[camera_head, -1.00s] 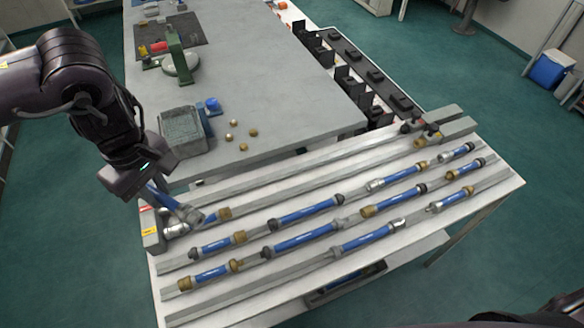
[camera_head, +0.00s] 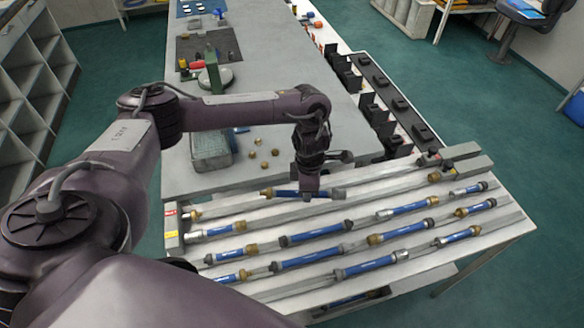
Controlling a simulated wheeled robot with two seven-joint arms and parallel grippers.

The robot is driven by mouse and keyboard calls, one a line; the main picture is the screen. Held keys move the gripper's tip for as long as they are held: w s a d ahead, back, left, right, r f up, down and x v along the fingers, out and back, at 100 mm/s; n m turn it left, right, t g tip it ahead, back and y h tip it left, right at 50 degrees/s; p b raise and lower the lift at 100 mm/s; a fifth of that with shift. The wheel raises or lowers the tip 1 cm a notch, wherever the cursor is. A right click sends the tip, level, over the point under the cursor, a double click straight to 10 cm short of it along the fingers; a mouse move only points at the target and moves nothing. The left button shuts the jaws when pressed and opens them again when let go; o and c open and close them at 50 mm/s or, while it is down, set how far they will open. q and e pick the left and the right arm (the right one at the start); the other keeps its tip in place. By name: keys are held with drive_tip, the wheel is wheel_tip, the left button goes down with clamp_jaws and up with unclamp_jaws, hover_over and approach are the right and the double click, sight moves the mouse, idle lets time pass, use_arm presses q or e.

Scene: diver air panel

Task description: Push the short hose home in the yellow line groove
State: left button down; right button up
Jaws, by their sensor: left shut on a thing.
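My left gripper (camera_head: 309,192) is shut on a short blue hose (camera_head: 288,193) with a brass end at its left and a grey end at its right. The hose lies nearly level along the back rails of the rack; I cannot tell whether it touches them. The gripper hides part of its middle. The end block at the rack's left carries a red label (camera_head: 170,212) and a yellow label (camera_head: 171,234). Another blue hose (camera_head: 221,230) lies beside the yellow label, in the row in front of the held hose. My right gripper is out of view.
Several blue hoses, such as one with dark ends (camera_head: 315,233), lie in the front rows. Behind the rack are a grey bin (camera_head: 211,152), loose brass caps (camera_head: 264,154) and a grey bench (camera_head: 265,100). A brass fitting (camera_head: 434,177) sits at the right of the back rails.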

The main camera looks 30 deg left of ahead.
sight(282, 193)
use_arm(q)
drive_tip(key=a+f+n, duration=0.1)
drive_tip(key=s+a+f+n, duration=0.2)
drive_tip(key=a, duration=0.1)
drive_tip(key=shift+f+p, duration=0.3)
drive_tip(key=shift+p, duration=0.1)
drive_tip(key=shift+f+b, duration=1.25)
drive_tip(key=shift+f, duration=0.45)
drive_tip(key=shift+f+b, duration=1.65)
drive_tip(key=shift+f, duration=0.35)
drive_tip(key=shift+s+a, duration=0.75)
drive_tip(key=shift+s, duration=0.2)
drive_tip(key=c, duration=1.2)
unclamp_jaws()
drive_tip(key=shift+c, duration=0.2)
wheel_tip(282, 193, up, 8)
drive_tip(key=shift+f+b, duration=0.1)
drive_tip(key=shift+b, duration=0.45)
drive_tip(key=shift+f, duration=0.1)
